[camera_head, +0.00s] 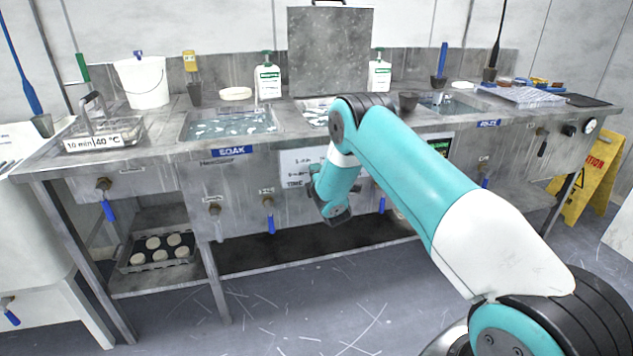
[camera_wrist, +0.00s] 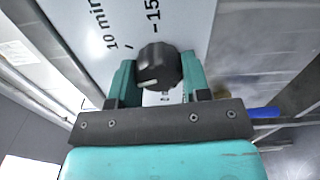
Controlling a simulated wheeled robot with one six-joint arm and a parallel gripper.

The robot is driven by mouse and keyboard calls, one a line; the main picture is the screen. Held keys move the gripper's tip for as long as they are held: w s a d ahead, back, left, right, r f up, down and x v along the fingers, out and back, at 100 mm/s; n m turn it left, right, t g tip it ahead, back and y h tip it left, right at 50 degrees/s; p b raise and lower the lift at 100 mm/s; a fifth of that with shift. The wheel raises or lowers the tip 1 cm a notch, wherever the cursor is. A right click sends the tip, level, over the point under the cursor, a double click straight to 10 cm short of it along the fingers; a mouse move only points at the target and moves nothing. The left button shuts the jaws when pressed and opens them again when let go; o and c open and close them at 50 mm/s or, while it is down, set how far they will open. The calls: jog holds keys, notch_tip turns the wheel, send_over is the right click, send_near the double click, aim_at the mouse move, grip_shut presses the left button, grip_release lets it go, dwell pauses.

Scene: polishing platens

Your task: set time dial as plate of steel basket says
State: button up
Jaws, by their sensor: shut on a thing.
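The steel basket (camera_head: 128,128) stands on the counter at the far left in the head view. Its white plate (camera_head: 93,142) reads "10 min 40 °C". The time dial is a black knob (camera_wrist: 158,66) on a white panel (camera_head: 298,165) marked TIME on the bench front. In the wrist view the panel shows "10 min" and "15" around the knob, rotated in the picture. My gripper (camera_wrist: 157,78) is shut on the knob, one finger on each side. A small pale mark shows on the knob; its exact setting is unclear. In the head view my arm hides the dial.
Several blue-handled valves (camera_head: 270,218) stick out along the bench front. A tray of pale discs (camera_head: 158,247) sits on the lower shelf. A yellow caution sign (camera_head: 597,178) stands right. The floor in front is clear.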

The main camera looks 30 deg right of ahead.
jog(key=m+b, duration=0.2)
jog(key=m, duration=0.2)
jog(key=shift+f+m+b, duration=0.1)
jog(key=shift+m+b, duration=0.2)
jog(key=shift+b, duration=0.05)
jog(key=shift+d+m+b, duration=0.1)
jog(key=shift+m+b, duration=1.35)
jog(key=shift+m, duration=0.85)
jog(key=shift+r, duration=0.2)
jog(key=o, duration=0.9)
